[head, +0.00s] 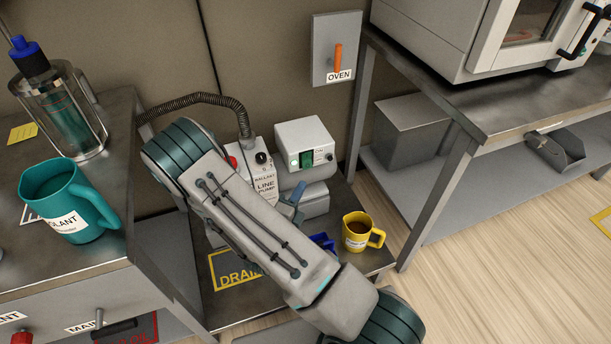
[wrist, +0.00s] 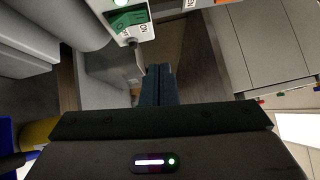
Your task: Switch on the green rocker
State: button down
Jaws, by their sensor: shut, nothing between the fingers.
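The green rocker (head: 306,159) is set in the front of a white box (head: 302,133) on the low steel bench. It also shows at the top of the wrist view (wrist: 128,17), partly cut by the frame edge. A small pale round spot (head: 294,163) sits beside it. My gripper (wrist: 155,72) is shut and empty in the wrist view. Its fingertips are below the rocker in that picture and appear apart from the box.
The line pump (head: 264,185) with a red button stands left of the box. A yellow mug (head: 356,232) of dark liquid is at the bench's right. A teal mug (head: 70,200) and a glass vessel (head: 62,110) are on the left counter. An orange oven switch (head: 338,57) is on the wall.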

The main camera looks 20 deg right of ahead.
jog(key=shift+r+v, duration=0.2)
jog(key=shift+v, duration=0.8)
jog(key=s+d+r+m+g+p, duration=0.3)
jog(key=s+r+m+g+p, duration=0.15)
jog(key=r+m, duration=0.4)
jog(key=s+d+r+m+g+y+p, duration=0.1)
jog(key=s+d+r+m+g+p, duration=0.25)
jog(key=r+m+g, duration=0.4)
jog(key=s+d+r+m+g+p, duration=0.2)
jog(key=s+r+m+g+p, duration=0.25)
jog(key=r+m, duration=0.45)
jog(key=s+a+r+m+t+y+p, duration=0.2)
jog(key=a+r+m+y+p, duration=0.2)
jog(key=r+m, duration=0.5)
jog(key=s+a+r+m+t+y+p, duration=0.2)
jog(key=a+r+m+y+p, duration=0.3)
jog(key=r+m, duration=0.5)
jog(key=r+t+y+p, duration=0.1)
jog(key=y+p, duration=0.1)
jog(key=y, duration=0.1)
jog(key=shift+s+a+r, duration=0.15)
jog(key=shift+s+r, duration=0.05)
jog(key=shift+s, duration=0.15)
